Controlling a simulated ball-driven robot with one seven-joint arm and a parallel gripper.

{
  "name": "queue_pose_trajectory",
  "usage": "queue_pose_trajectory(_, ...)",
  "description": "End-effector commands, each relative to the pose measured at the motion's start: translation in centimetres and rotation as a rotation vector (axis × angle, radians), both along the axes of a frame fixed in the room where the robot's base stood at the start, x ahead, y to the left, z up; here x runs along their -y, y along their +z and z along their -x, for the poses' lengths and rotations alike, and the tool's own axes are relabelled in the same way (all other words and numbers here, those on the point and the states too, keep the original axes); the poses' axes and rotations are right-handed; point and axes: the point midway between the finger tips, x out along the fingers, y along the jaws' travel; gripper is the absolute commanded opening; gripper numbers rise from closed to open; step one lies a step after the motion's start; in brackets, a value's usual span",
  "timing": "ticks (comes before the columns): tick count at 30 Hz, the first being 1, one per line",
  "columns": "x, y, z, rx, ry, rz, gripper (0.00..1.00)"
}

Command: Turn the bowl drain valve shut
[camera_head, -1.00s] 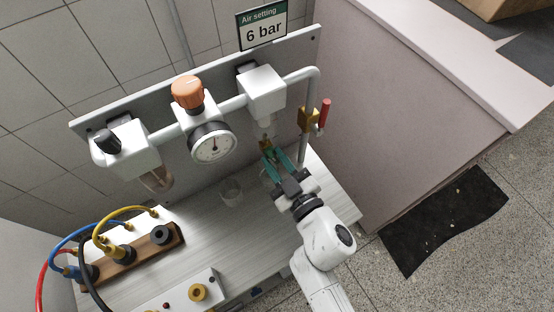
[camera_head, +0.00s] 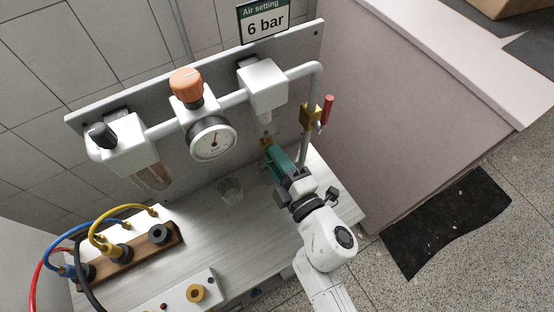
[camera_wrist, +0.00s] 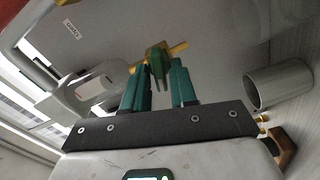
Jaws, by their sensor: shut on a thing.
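The bowl drain valve, a small brass fitting (camera_head: 265,142), hangs under the clear bowl (camera_head: 265,116) of the right-hand white unit. In the wrist view the valve shows as a brass stem (camera_wrist: 179,47) with a green handle (camera_wrist: 157,58). My gripper (camera_head: 270,148), with teal fingers, reaches up to it from the lower right. In the wrist view my gripper (camera_wrist: 161,74) has a finger on each side of the green handle and is shut on it. The exact contact at the fingertips is partly hidden.
A red-handled brass valve (camera_head: 312,114) on the pipe is close to the right. The pressure gauge (camera_head: 212,138) hangs further left.

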Motion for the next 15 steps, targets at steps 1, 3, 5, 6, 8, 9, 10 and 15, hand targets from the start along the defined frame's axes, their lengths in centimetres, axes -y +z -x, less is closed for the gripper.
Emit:
queue_pose_trajectory(1,-0.04,-0.18,0.07,0.02,0.001,0.03,0.0)
queue_pose_trajectory(3,-0.05,-0.21,0.07,0.049,0.001,0.073,0.0)
queue_pose_trajectory(5,-0.05,-0.22,0.08,0.07,0.001,0.106,0.0)
queue_pose_trajectory(6,-0.05,-0.22,0.08,0.084,0.001,0.127,0.0)
queue_pose_trajectory(8,-0.06,-0.24,0.09,0.102,0.002,0.154,0.0)
queue_pose_trajectory(9,-0.07,-0.25,0.1,0.113,0.002,0.17,0.0)
queue_pose_trajectory(10,-0.07,-0.25,0.1,0.12,0.002,0.18,0.0)
queue_pose_trajectory(15,-0.1,-0.27,0.11,0.151,0.002,0.226,0.0)
